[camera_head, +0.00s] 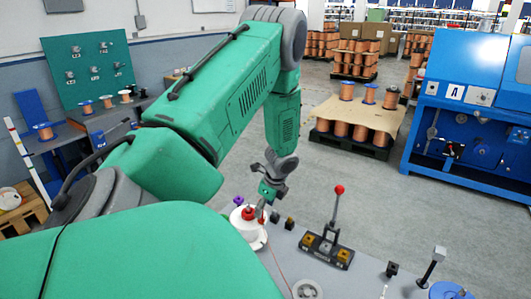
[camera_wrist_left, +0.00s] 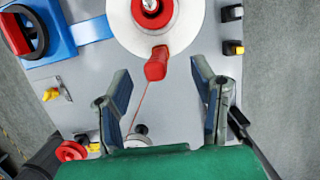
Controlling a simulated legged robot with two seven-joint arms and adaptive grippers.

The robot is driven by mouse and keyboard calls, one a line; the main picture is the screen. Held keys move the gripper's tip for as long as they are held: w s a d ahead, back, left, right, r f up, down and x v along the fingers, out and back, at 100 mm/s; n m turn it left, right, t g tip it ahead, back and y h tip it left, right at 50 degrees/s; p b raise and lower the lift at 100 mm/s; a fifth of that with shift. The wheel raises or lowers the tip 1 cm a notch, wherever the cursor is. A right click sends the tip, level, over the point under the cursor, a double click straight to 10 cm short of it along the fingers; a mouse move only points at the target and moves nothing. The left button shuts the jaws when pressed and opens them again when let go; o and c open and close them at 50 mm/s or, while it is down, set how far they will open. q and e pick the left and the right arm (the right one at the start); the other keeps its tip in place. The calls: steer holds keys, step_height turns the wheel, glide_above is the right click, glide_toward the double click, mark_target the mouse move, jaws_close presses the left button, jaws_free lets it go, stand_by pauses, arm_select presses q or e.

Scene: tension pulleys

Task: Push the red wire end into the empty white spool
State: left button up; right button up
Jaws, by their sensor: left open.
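The white spool (camera_head: 243,227) sits on the grey bench top, with a red knob at its centre; its broad white disc (camera_wrist_left: 133,38) is cut off by the top edge of the left wrist view. The red wire end (camera_wrist_left: 156,64) is a thick red tip at the spool's near rim, and a thin red wire runs back from it. Whether the tip touches the spool I cannot tell. My left gripper (camera_wrist_left: 163,92) is open, its two fingers on either side of the wire line, with the red tip just ahead between them. It also shows above the spool in the head view (camera_head: 268,192). My right gripper is out of view.
A lever with a red ball (camera_head: 339,190) stands on the bench right of the spool. Small black blocks (camera_wrist_left: 232,47) lie beside the spool. A blue machine (camera_head: 455,110) stands across the floor.

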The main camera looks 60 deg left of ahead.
arm_select(q)
steer(key=p+v, duration=0.1)
steer(key=v, duration=0.6)
stand_by(0.8)
stand_by(0.5)
steer(key=shift+s, duration=0.1)
